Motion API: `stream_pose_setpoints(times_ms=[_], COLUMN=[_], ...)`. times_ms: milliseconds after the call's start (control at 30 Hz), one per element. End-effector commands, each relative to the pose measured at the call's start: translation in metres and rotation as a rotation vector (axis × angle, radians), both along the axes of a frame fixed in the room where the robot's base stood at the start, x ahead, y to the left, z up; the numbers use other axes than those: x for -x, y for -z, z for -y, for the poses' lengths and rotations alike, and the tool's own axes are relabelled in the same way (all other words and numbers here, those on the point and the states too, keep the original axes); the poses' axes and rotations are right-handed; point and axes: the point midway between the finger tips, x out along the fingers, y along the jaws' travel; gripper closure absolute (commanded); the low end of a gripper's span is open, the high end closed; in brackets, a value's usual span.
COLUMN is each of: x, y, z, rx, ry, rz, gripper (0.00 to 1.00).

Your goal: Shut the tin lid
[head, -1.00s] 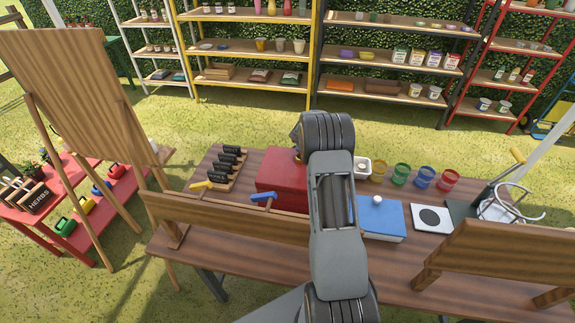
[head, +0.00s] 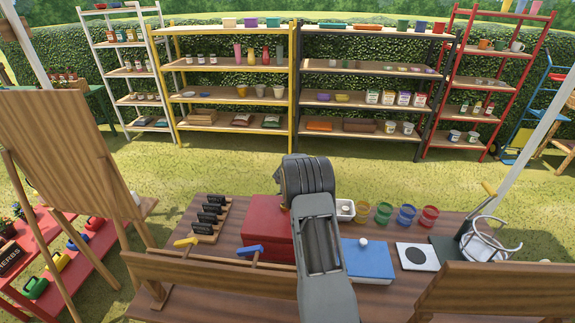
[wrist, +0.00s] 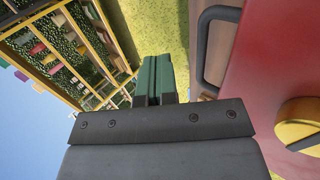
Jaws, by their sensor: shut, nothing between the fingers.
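The red tin (head: 264,222) stands on the wooden table behind a wooden board, left of my arm. My arm hides its right part, and I cannot tell from the head view how its lid stands. In the wrist view a red surface (wrist: 262,70), which looks like the tin, fills the right side, close up. It carries a dark loop handle (wrist: 203,50) and a round yellow part (wrist: 300,122). My gripper (wrist: 158,75) has green fingers pressed together with nothing between them. It is beside the red surface, apart from the handle in the picture. My arm hides it in the head view.
A blue box (head: 366,260) with a white knob lies right of my arm. Several coloured cups (head: 406,214) stand behind it. Black labelled blocks (head: 209,215) sit left of the tin. Wooden boards (head: 200,270) edge the table's near side. Shelves stand beyond the grass.

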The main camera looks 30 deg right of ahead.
Motion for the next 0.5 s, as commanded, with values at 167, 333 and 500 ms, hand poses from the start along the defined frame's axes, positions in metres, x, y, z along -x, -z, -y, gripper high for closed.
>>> stream_pose_setpoints(times_ms=[167, 333, 500], x=[-0.006, -0.011, -0.014], y=[-0.042, -0.071, -0.092], z=[0.003, 0.007, 0.009], rx=[0.000, 0.000, 0.001], ry=[-0.001, -0.001, -0.001], rz=[0.004, 0.004, 0.003], gripper=[1.00, 1.00, 1.00])
